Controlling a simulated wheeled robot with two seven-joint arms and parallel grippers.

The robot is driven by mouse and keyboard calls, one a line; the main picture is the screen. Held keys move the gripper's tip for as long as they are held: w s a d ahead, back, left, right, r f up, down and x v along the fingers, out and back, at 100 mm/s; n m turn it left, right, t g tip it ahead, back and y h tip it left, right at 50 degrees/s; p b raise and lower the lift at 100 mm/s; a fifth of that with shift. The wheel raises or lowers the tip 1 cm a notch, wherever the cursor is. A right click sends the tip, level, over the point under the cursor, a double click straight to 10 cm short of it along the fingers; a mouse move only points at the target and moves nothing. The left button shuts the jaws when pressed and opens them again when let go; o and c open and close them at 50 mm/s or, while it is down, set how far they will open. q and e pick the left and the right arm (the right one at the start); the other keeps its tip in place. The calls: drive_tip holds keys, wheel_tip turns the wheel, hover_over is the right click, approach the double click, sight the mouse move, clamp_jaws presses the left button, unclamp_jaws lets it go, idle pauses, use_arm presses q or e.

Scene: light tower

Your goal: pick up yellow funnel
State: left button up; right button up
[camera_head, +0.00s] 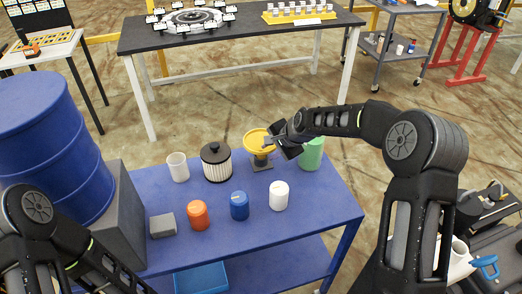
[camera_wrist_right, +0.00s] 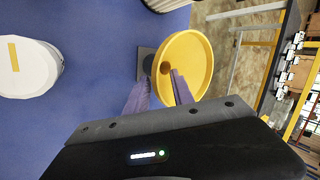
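The yellow funnel (camera_head: 258,141) stands upright on a small dark stand (camera_head: 262,163) near the back of the blue table. My right gripper (camera_head: 276,143) is at the funnel's right side, close to its rim. In the right wrist view the funnel's round bowl (camera_wrist_right: 190,60) lies just beyond the fingertips. The right gripper's fingers (camera_wrist_right: 160,84) are apart, one overlapping the bowl in the picture and the other left of it. I cannot tell whether they touch it. My left arm shows at the lower left, but its gripper is out of view.
On the blue table (camera_head: 255,226) stand a black-topped filter (camera_head: 216,163), a green container (camera_head: 311,154), a white cup (camera_head: 178,167), and orange (camera_head: 198,215), blue (camera_head: 239,206) and white (camera_head: 279,196) jars. A blue barrel (camera_head: 52,140) stands beside the table.

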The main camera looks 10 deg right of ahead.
clamp_jaws()
idle(1.3)
